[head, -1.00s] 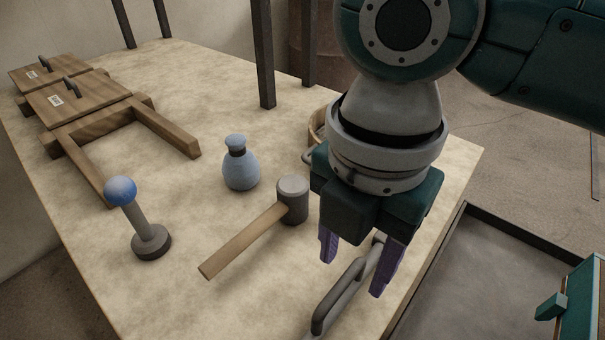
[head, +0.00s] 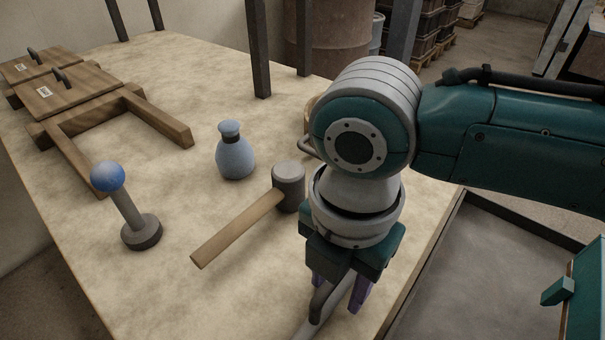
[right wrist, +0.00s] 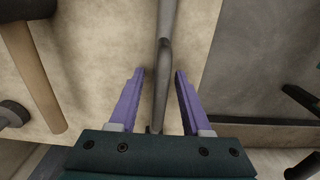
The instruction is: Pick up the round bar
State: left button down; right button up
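The round bar (head: 318,303) is a grey metal rod with a bent, raised grip at the front right of the table; my right gripper partly hides it in the head view. My right gripper (head: 338,291) points down over it with its purple fingers apart. In the right wrist view the bar (right wrist: 163,65) runs lengthwise between the two open fingers (right wrist: 156,85), with a visible gap on each side. I cannot tell from this whether the fingers are fully down at its height. My left gripper is not in view.
A mallet (head: 240,228) lies just left of my right gripper. A blue-grey bottle (head: 235,158) and a blue-knobbed stand (head: 129,212) stand farther left. The table's right edge is close to my gripper.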

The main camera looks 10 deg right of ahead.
grip_shut()
dwell(1.1)
